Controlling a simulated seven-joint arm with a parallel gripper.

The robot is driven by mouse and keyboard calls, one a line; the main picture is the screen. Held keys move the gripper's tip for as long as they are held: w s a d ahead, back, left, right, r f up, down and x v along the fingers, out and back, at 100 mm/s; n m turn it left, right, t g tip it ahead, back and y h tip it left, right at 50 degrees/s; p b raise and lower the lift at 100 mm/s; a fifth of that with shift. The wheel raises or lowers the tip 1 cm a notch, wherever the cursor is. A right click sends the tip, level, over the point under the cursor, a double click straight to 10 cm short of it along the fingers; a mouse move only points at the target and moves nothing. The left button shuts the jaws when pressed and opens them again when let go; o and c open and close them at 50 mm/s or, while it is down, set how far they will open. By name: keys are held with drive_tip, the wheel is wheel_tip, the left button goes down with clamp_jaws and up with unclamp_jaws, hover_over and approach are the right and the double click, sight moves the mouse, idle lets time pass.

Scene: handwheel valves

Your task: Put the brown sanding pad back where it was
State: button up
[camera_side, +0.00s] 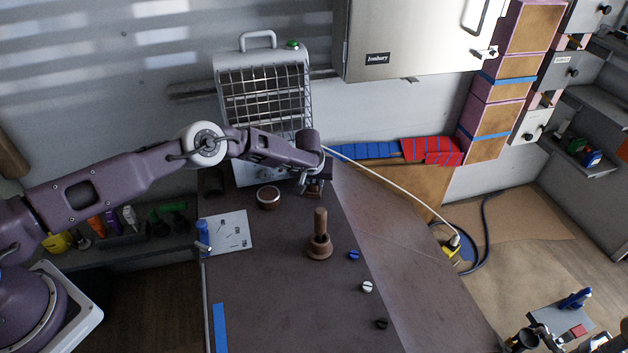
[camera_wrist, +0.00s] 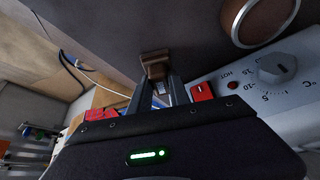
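The brown sanding pad (camera_wrist: 155,64) is a small brown block at my fingertips in the wrist view, between the two dark fingers. In the side view the pad (camera_side: 314,190) shows just under my gripper (camera_side: 313,179), close to the table's back edge, in front of the heater's right corner. My gripper (camera_wrist: 160,84) points down and looks shut on the pad. I cannot tell whether the pad touches the table (camera_side: 285,290).
A grilled heater (camera_side: 265,95) with a dial (camera_wrist: 277,68) stands behind. A round silver-rimmed brown item (camera_side: 268,196) lies left of my gripper. A wooden-handled tool (camera_side: 320,240) stands in front. A white plate (camera_side: 232,231) lies left; small knobs (camera_side: 367,287) line the right. The front middle is clear.

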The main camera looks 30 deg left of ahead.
drive_tip(key=o, duration=0.4)
drive_tip(key=shift+o, duration=0.2)
